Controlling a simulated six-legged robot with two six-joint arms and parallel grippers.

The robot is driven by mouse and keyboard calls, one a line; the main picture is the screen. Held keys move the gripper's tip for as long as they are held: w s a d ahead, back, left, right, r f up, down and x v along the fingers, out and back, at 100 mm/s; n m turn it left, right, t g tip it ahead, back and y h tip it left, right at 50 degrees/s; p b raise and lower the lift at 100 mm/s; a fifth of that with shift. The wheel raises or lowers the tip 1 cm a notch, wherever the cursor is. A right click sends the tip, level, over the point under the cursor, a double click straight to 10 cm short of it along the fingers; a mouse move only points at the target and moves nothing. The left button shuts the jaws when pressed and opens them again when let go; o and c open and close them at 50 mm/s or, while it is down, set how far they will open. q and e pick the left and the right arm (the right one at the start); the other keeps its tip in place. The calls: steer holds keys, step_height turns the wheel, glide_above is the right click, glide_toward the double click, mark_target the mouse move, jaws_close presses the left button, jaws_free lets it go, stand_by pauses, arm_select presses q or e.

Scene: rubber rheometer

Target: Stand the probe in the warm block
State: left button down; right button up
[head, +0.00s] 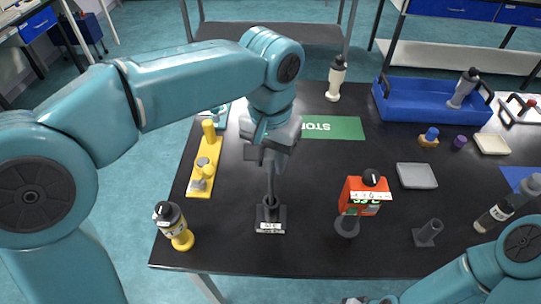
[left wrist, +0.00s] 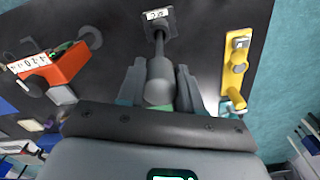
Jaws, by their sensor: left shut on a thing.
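My left gripper (head: 272,150) is shut on the probe, which has a grey handle (left wrist: 160,80) and a thin dark shaft (head: 270,186). The probe is near upright, pointing down. Its lower end meets a small dark block (head: 270,226) with a white label, which also shows in the left wrist view (left wrist: 158,15). I cannot tell how deep the tip sits in it. A red unit (head: 357,190) with a lit display and a dark knob stands to the right; the block's warmth cannot be seen. A bit of my right gripper (head: 356,300) shows at the bottom edge.
A yellow stand (head: 204,170) and a black-and-yellow bottle (head: 172,222) are left of the block. A dark angled holder (head: 428,232) and a grey tray (head: 416,176) are right. A blue bin (head: 425,104) and green mat (head: 335,128) lie farther back.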

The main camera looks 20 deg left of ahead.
arm_select(q)
steer(key=shift+f, duration=0.15)
steer(key=c, duration=0.7)
jaws_free()
steer(key=shift+c, duration=0.2)
step_height(320, 180, up, 12)
steer(key=p, duration=0.2)
steer(key=shift+r+p, duration=0.2)
steer(key=shift+p, duration=0.1)
